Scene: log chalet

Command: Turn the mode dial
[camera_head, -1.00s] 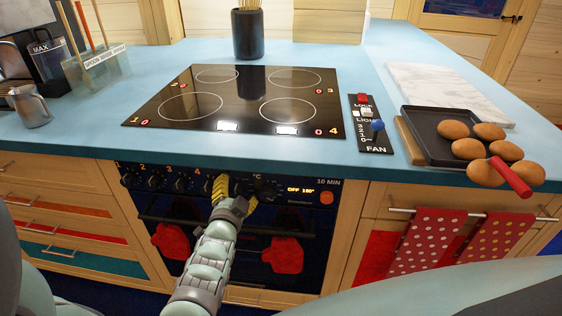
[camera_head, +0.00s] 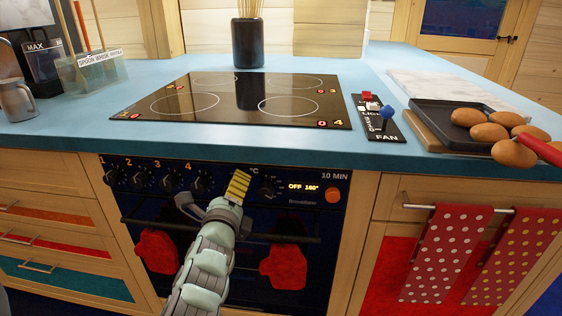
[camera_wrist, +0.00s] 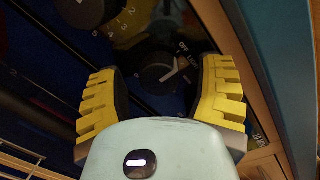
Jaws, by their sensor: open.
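The mode dial (camera_wrist: 158,73) is a dark round knob with a white pointer mark in the wrist view. Lettering beside it appears to read OFF and LIGHT. It sits between the two yellow ribbed fingers of my gripper (camera_wrist: 164,72), which are apart, with dark gaps on both sides. I cannot tell whether the fingers reach around it or stop short of it. In the head view my gripper (camera_head: 214,192) is at the oven's control panel and hides the dial. The oven display (camera_head: 303,187) reads OFF 180°.
Several numbered knobs (camera_head: 170,183) lie left of my gripper, and the °C knob (camera_head: 267,188) is close on its right. An orange button (camera_head: 333,195) is farther right. The oven handle (camera_head: 290,240) and red mitts (camera_head: 284,267) are below; the blue counter edge (camera_head: 250,157) is above.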

